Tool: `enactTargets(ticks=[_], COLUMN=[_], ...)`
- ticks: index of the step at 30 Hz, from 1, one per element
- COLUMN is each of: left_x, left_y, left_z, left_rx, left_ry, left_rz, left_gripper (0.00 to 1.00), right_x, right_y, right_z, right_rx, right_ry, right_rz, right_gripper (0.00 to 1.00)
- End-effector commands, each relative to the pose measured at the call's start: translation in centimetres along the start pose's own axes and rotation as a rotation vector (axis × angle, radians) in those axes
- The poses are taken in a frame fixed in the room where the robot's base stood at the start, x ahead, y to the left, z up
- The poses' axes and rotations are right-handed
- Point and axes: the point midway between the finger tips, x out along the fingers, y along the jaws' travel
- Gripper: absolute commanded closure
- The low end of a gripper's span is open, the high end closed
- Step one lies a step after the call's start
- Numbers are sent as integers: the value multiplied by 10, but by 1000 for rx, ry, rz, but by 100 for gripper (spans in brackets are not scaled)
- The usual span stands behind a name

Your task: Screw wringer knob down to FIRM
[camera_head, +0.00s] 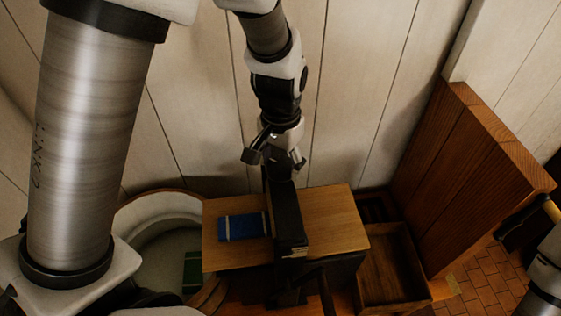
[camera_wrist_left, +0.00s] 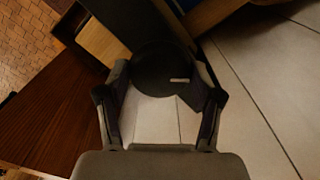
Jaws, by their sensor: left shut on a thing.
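The wringer knob (camera_wrist_left: 158,68) is a dark round disc with a short pale mark near its edge in the left wrist view. My left gripper (camera_wrist_left: 160,92) has one finger on each side of the knob and is shut on it. In the head view my left gripper (camera_head: 274,162) points down at the top of the dark wringer post (camera_head: 287,218), and it hides the knob there. I cannot make out any FIRM lettering. My right gripper does not show; only part of an arm enters at the lower right edge.
A round pale tub (camera_head: 150,212) is at the left, an open wooden box (camera_head: 392,268) at the right. A tall wooden panel (camera_head: 450,175) stands farther right. The plank wall is close behind.

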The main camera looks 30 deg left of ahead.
Motion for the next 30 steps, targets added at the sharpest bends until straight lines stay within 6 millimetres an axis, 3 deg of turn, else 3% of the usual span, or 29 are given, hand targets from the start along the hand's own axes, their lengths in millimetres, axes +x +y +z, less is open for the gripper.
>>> enactTargets(ticks=[30], left_x=[2], left_y=[0], left_z=[0], left_rx=[961], left_ry=[-1], left_rz=[1], left_gripper=[69], right_x=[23], right_y=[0], right_z=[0], right_rx=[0], right_ry=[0], right_rz=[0], right_gripper=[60])
